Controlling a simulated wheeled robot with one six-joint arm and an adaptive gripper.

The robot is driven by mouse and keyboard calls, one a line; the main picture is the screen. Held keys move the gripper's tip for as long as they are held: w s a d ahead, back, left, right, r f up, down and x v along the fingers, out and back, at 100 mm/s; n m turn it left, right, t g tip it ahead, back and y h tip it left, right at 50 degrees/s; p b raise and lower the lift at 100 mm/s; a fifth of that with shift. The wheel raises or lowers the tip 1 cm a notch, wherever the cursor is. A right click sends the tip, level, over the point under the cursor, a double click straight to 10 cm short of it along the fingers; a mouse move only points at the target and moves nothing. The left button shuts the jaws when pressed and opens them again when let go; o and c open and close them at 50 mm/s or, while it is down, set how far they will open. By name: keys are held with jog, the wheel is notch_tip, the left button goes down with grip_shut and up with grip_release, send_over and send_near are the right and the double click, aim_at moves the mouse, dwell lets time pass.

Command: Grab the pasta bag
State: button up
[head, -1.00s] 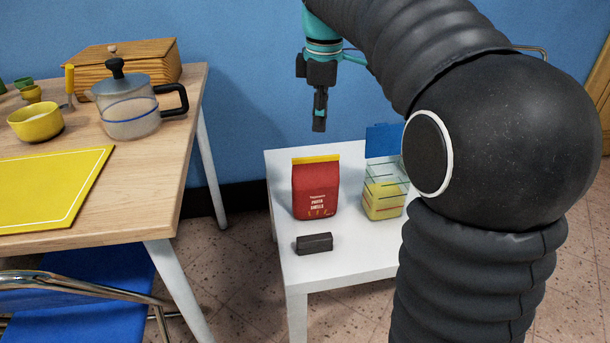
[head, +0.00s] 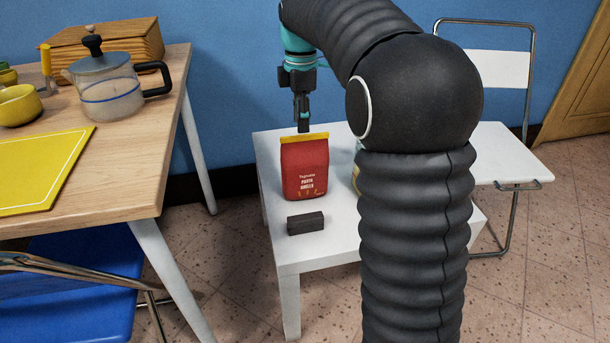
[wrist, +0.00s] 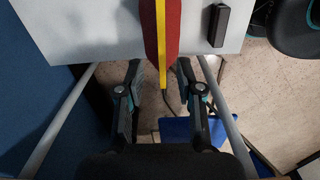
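The pasta bag (head: 304,170), red with a yellow top strip, stands upright on the white table (head: 266,165) in the head view. My gripper (head: 303,128) points down just above its top edge in that view. In the wrist view the bag (wrist: 173,30) is seen from above, its yellow strip running up the picture. There my gripper (wrist: 161,70) is open, its two fingers spread apart. The strip's near end shows between the fingertips. I cannot tell if they touch it.
A small dark block (head: 306,223) lies in front of the bag. My arm hides most of a yellowish container (head: 357,175) right of the bag. A wooden table (head: 140,180) with a glass pot (head: 108,95) stands at left. A folding chair (head: 497,66) stands at right.

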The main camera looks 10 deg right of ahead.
aim_at(305, 137)
jog(key=shift+s+d+f+b, duration=0.1)
jog(key=shift+f+b, duration=0.15)
jog(key=shift+f, duration=0.65)
jog(key=shift+d+f+b, duration=0.15)
jog(key=shift+f+b, duration=0.05)
jog(key=shift+f, duration=0.7)
jog(key=shift+s+d+f+b, duration=0.1)
jog(key=shift+f+b, duration=0.15)
jog(key=shift+f, duration=0.65)
grip_shut()
jog(key=shift+r, duration=0.1)
